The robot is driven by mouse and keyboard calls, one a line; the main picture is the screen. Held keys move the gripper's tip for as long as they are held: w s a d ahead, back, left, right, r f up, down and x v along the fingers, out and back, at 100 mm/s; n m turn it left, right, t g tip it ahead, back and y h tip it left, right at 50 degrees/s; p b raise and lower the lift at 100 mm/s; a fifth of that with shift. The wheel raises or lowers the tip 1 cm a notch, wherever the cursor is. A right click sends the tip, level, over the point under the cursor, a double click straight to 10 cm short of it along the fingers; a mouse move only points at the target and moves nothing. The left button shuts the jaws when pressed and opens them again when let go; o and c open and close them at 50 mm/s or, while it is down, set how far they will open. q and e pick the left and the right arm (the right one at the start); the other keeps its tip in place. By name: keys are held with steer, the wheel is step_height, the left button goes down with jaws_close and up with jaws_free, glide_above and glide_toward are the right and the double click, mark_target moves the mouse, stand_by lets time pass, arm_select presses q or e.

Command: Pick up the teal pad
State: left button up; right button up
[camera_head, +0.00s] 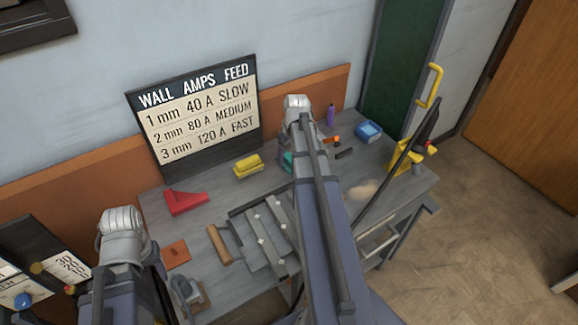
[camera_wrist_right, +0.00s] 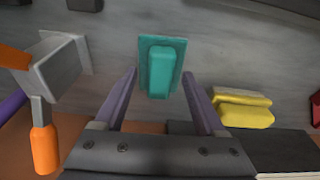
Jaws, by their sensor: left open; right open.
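The teal pad (camera_wrist_right: 161,68) is a flat teal base with a raised block on top. In the right wrist view it lies on the grey bench, centred between the tips of my right gripper (camera_wrist_right: 160,74). The gripper is open and empty, with its two purple-grey fingers apart on either side; I cannot tell its height above the pad. In the head view only a sliver of the teal pad (camera_head: 288,159) shows beside my right arm, which hides the rest and the fingers. My left arm is at the lower left of the head view; its fingers do not show.
A yellow block (camera_head: 248,166) stands left of the pad, with a red angle piece (camera_head: 186,201) farther left. A sign board (camera_head: 200,115) stands behind.

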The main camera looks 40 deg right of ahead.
jaws_close()
stand_by(0.6)
